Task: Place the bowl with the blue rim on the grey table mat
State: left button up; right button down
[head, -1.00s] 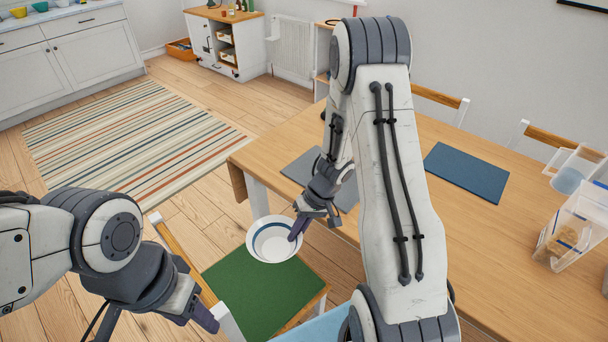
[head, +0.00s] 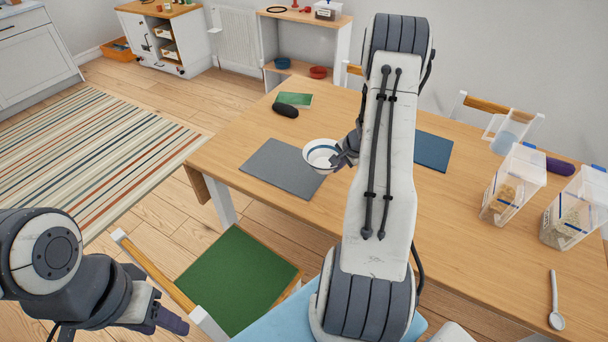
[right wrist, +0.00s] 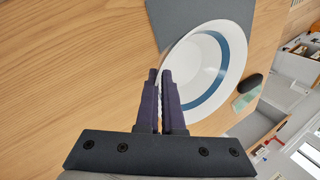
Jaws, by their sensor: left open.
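The white bowl with the blue rim (head: 318,152) is over the far right part of the grey table mat (head: 275,172) in the head view. My right gripper (head: 342,158) is shut on the bowl's near right wall. In the right wrist view its fingers (right wrist: 161,85) pinch the edge of the bowl (right wrist: 213,55), with the grey mat (right wrist: 180,12) behind it. I cannot tell whether the bowl touches the mat. My left gripper (head: 172,318) is open and empty at the lower left, away from the table.
A dark case (head: 285,110) and a green card (head: 294,99) lie beyond the mat. A blue mat (head: 432,151) is to the right. Clear containers (head: 513,185) and a spoon (head: 555,305) are further right. A chair with a green seat (head: 240,278) stands in front.

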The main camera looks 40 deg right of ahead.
jog(key=w+a+f, duration=0.1)
jog(key=w, duration=0.1)
jog(key=w+a+f+b, duration=0.1)
jog(key=w+f, duration=0.1)
jog(key=w, duration=0.1)
jog(key=w+a+f, duration=0.2)
jog(key=shift+w, duration=0.15)
notch_tip(320, 180, down, 4)
jog(key=b, duration=0.3)
jog(key=shift+r, duration=0.1)
jog(key=c, duration=1.1)
grip_release()
jog(key=shift+o, duration=0.2)
